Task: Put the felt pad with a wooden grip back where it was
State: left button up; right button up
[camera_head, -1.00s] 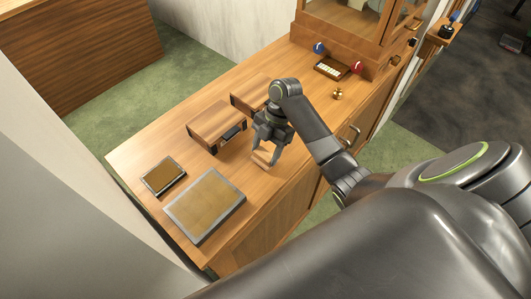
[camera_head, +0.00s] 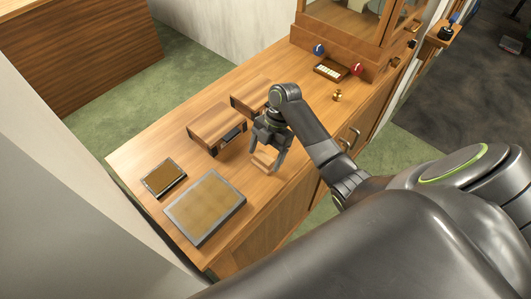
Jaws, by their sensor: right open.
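A small light wooden block, which looks like the grip of the felt pad (camera_head: 262,161), is on the bench top near its front edge. A felt layer under it is too small to make out. My right gripper (camera_head: 266,160) is open and points down over it, with one finger on each side of the block. I cannot tell whether the fingers touch it. My left gripper is not in view.
Two wooden boxes (camera_head: 216,124) stand behind the gripper. Two framed brown panels, a small one (camera_head: 163,177) and a large one (camera_head: 205,207), lie at the left. A tray (camera_head: 331,69), red and blue knobs and a brass piece (camera_head: 337,95) are at the right, by a wooden cabinet.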

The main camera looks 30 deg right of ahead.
aim_at(265, 156)
jog(key=shift+w+d+r, duration=0.1)
jog(key=shift+d+r, duration=0.15)
jog(key=shift+r, duration=0.15)
jog(key=b+v, duration=0.1)
jog(key=v, duration=0.2)
jog(key=shift+r, duration=0.2)
jog(key=p+v, duration=0.5)
jog(key=v, duration=0.3)
jog(key=shift+a, duration=0.1)
